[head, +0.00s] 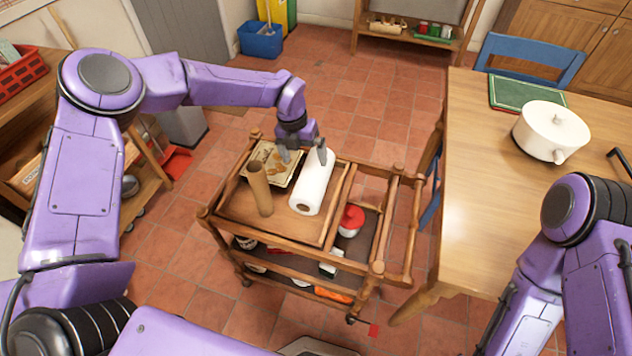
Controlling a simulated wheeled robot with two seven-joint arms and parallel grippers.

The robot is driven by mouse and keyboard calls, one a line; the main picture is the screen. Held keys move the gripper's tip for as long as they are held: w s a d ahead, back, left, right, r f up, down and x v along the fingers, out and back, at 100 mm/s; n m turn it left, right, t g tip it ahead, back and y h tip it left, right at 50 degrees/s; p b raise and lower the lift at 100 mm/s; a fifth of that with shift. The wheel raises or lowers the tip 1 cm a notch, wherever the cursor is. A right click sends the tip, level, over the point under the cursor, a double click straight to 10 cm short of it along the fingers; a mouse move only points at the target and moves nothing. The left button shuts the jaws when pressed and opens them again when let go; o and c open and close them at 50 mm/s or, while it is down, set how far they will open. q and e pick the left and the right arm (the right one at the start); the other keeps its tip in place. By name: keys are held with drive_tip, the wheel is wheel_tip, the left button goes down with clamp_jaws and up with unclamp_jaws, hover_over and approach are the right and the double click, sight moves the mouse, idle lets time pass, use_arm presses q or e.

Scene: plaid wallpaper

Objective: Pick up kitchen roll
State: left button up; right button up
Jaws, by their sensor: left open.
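The kitchen roll (312,184) is a white paper cylinder lying on the top of a wooden trolley (240,212), its round end facing me. My left gripper (304,156) reaches down from the left and is open at the far end of the roll. One finger shows over the far end of the roll and the other to its left; whether they touch it I cannot tell. My right arm shows at the right edge, but its gripper is out of view.
A red-lidded jar (351,221) stands lower in the trolley. A wooden table (480,190) with a white pot (550,132) is at right. Tiled floor is open behind the trolley.

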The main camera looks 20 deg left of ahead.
sight(312, 186)
use_arm(q)
wheel_tip(312, 186, down, 3)
drive_tip(key=shift+a+f+b, duration=0.1)
drive_tip(key=shift+f+b, duration=0.1)
drive_tip(key=shift+b, duration=0.8)
drive_tip(key=shift+w+f, duration=0.15)
drive_tip(key=shift+f, duration=0.15)
drive_tip(key=f, duration=0.3)
drive_tip(key=d+f+p, duration=0.1)
drive_tip(key=f, duration=0.2)
drive_tip(key=d+f, duration=0.1)
drive_tip(key=f, duration=0.2)
drive_tip(key=shift+d+f+p, duration=0.1)
drive_tip(key=shift+f+p, duration=0.2)
drive_tip(key=shift+f, duration=0.1)
drive_tip(key=c, duration=0.8)
use_arm(e)
drive_tip(key=shift+w+f, duration=0.2)
drive_tip(key=shift+f, duration=0.6)
use_arm(q)
drive_tip(key=shift+o, duration=0.2)
drive_tip(key=shift+r, duration=0.1)
